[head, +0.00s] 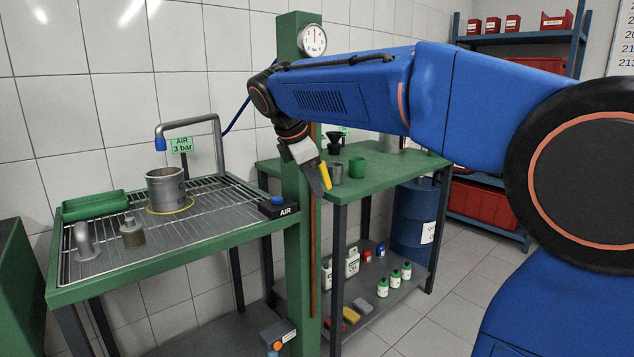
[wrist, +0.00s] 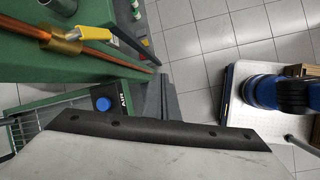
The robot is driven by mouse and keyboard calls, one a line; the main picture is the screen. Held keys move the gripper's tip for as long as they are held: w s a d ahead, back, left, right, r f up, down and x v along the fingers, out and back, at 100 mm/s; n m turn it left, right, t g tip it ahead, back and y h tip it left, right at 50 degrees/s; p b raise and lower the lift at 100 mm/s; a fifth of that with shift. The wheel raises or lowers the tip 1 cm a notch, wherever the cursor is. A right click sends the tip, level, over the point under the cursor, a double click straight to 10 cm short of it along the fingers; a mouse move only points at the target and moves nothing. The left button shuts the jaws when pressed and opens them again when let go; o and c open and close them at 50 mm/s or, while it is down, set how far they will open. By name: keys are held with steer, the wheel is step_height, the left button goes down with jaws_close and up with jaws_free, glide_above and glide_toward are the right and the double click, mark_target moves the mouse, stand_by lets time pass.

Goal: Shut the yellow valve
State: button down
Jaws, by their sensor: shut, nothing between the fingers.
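The yellow valve lever (head: 325,176) shows as a short, steep, slightly tilted strip on the green post, partly hidden by my gripper. In the wrist view the yellow lever (wrist: 82,36) stands out beside a brass valve body (wrist: 62,41) on a copper pipe (wrist: 115,57). The lever's exact angle to the pipe is hard to tell. My gripper (head: 322,192) is shut and empty, pointing down close beside the lever in the head view. In the wrist view its dark fingers (wrist: 165,90) are to the right of and below the valve, apart from the lever.
The green post (head: 300,260) carries a pressure gauge (head: 312,39) at its top. A wash table (head: 60,290) stands left, with an AIR box with a blue button (head: 278,207) at its corner. A green bench (head: 420,160) with cups stands behind.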

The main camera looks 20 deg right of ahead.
mark_target(322, 174)
steer(key=w+a+r+n+h, duration=0.1)
steer(key=w+n, duration=0.1)
steer(key=w, duration=0.2)
steer(key=w+a+r+n, duration=0.2)
steer(key=w, duration=0.3)
steer(key=shift+w+a+r+n+h, duration=0.15)
steer(key=shift+a+r+n+h, duration=0.15)
steer(key=shift+h, duration=0.1)
steer(key=shift+f, duration=0.1)
steer(key=w+d+f, duration=0.3)
steer(key=d+f, duration=0.4)
steer(key=d, duration=0.2)
